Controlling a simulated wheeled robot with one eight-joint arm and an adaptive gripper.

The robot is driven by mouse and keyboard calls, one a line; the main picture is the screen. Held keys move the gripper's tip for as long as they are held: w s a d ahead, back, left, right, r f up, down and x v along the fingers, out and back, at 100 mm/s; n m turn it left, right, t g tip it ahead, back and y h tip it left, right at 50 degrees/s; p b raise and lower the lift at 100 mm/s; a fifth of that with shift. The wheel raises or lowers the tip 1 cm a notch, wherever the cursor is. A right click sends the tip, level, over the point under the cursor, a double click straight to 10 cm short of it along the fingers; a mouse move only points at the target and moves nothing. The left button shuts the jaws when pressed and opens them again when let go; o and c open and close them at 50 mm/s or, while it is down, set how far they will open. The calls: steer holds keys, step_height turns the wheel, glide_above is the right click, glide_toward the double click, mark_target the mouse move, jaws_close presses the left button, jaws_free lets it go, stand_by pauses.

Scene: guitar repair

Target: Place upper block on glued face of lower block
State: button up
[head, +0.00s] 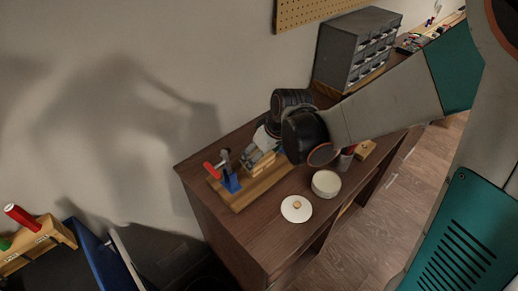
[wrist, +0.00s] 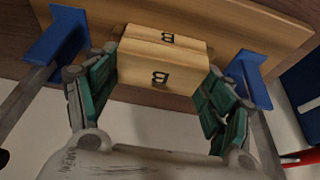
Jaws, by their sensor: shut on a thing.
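In the wrist view, my gripper (wrist: 160,76) has its green-padded fingers on both sides of a pale wooden block marked B (wrist: 140,82). A second pale wooden surface marked B (wrist: 140,36) shows directly beyond it, lined up with it. I cannot tell whether the two touch or whether a thin gap is between them. Any glue is hidden. In the head view, the pale blocks (head: 262,163) are on the wooden base board (head: 262,190), below my gripper, whose fingers are mostly hidden by the arm.
Blue clamp parts stand on both sides of the blocks (wrist: 62,37) (wrist: 250,80). A red-handled clamp (head: 229,182) is at the board's left end. A white pot (head: 326,183), white lid (head: 296,208) and small wooden block (head: 365,149) are nearby. A grey drawer cabinet (head: 350,50) stands behind.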

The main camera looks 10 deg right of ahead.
steer(key=shift+f, duration=0.2)
steer(key=o, duration=1.1)
steer(key=shift+c, duration=0.2)
steer(key=shift+r, duration=0.1)
steer(key=p+v, duration=0.5)
steer(key=v, duration=0.6)
steer(key=s+d+r+m+t+h, duration=0.1)
steer(key=s+d+r+m, duration=0.2)
steer(key=s, duration=0.4)
steer(key=s+d+r+m+t+h, duration=0.1)
steer(key=s+d+r+m+t, duration=0.1)
steer(key=s+d+r, duration=0.3)
steer(key=shift+s+d+r+m+h, duration=0.3)
steer(key=shift+s+r+m, duration=0.1)
steer(key=shift+s+m, duration=0.5)
